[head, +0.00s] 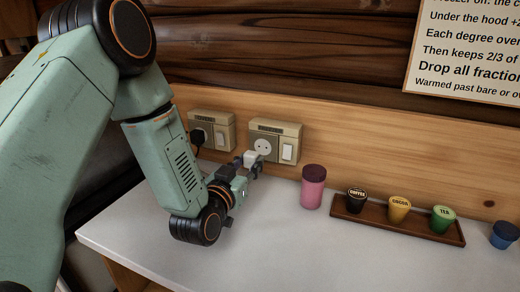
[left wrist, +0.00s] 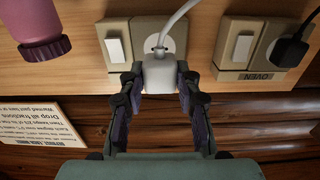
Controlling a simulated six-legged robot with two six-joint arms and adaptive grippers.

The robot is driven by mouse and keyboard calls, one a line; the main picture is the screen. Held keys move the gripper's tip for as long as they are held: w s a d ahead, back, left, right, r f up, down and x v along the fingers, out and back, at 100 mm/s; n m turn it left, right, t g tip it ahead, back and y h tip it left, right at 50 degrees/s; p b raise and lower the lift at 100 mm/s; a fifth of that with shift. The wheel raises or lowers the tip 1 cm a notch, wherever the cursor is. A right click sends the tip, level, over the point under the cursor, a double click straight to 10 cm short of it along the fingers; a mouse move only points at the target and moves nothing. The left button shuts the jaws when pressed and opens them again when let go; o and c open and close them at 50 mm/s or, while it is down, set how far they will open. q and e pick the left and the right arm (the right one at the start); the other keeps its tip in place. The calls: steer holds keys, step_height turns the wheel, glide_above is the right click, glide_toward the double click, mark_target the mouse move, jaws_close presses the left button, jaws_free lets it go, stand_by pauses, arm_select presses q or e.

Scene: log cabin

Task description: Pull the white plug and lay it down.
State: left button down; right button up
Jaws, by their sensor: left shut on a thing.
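The white plug (head: 251,159) is between the fingers of my left gripper (head: 251,170), which is shut on it. It also shows in the left wrist view (left wrist: 160,75), with its white cord (left wrist: 179,19) running off the top edge. The white socket (head: 263,146) on the right-hand wall plate shows its bare face with two holes in the head view. The plug is in front of and a little below this face, apart from it; the exact gap is hard to judge. My right gripper is in neither view.
A black plug (head: 198,137) sits in the left wall outlet (head: 220,130). A pink jar (head: 313,187) stands to the right on the white counter (head: 290,240). Beyond it are a wooden tray (head: 372,226) with several cups and a blue cup (head: 504,235). The front counter is clear.

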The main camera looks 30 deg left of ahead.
mark_target(249, 169)
arm_select(q)
steer(key=shift+s, duration=0.2)
stand_by(0.3)
steer(key=shift+s+d+p, duration=0.15)
steer(key=shift+s+p, duration=0.45)
steer(key=shift+s, duration=1.8)
steer(key=shift+f, duration=0.15)
steer(key=shift+f+b, duration=0.75)
steer(key=c, duration=1.4)
jaws_free()
steer(key=o, duration=0.5)
steer(key=shift+o, duration=0.2)
step_height(249, 169, up, 10)
